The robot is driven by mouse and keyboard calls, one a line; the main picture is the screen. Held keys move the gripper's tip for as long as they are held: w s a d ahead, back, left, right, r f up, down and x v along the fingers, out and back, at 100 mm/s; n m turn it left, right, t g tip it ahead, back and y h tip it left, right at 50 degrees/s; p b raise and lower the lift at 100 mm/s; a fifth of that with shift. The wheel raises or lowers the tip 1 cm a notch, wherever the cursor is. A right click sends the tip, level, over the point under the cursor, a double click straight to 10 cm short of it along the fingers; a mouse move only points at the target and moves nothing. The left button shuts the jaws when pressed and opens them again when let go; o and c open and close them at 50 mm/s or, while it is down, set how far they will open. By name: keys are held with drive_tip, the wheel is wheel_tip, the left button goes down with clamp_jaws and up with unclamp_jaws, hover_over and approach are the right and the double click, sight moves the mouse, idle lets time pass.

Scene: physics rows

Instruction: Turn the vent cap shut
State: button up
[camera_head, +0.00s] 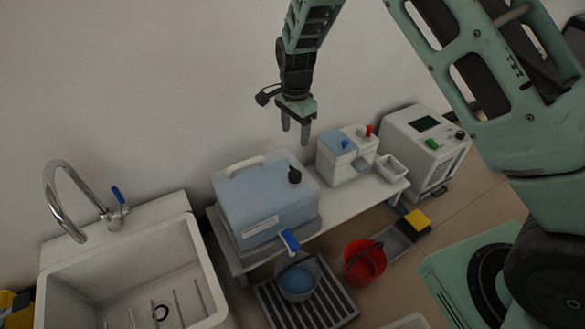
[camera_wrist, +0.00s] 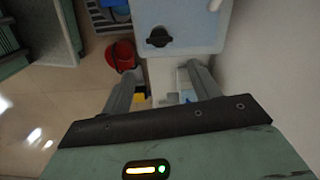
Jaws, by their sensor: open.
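The vent cap (camera_head: 294,176) is a black knob with a raised grip bar on top of a pale blue container (camera_head: 255,204). In the wrist view the cap (camera_wrist: 158,37) shows near the top of the picture, its bar lying roughly across the picture. My gripper (camera_head: 295,134) is open and empty, pointing down above and behind the container, apart from the cap. In the wrist view its fingers (camera_wrist: 163,70) stand apart, and the cap lies beyond their tips. A blue-handled tap (camera_head: 290,241) is on the container's front.
A bucket (camera_head: 298,285) with blue liquid stands on a grate below the tap. A red bucket (camera_head: 365,262) is beside it. A blue-and-white box (camera_head: 337,146) and a white machine (camera_head: 424,146) stand right. A sink (camera_head: 183,262) is left. The wall is close behind.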

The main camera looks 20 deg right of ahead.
sight(295, 171)
wheel_tip(295, 171, down, 16)
drive_tip(key=b, duration=0.3)
drive_tip(key=shift+b, duration=0.3)
drive_tip(key=shift+c, duration=0.3)
drive_tip(key=c, duration=0.6)
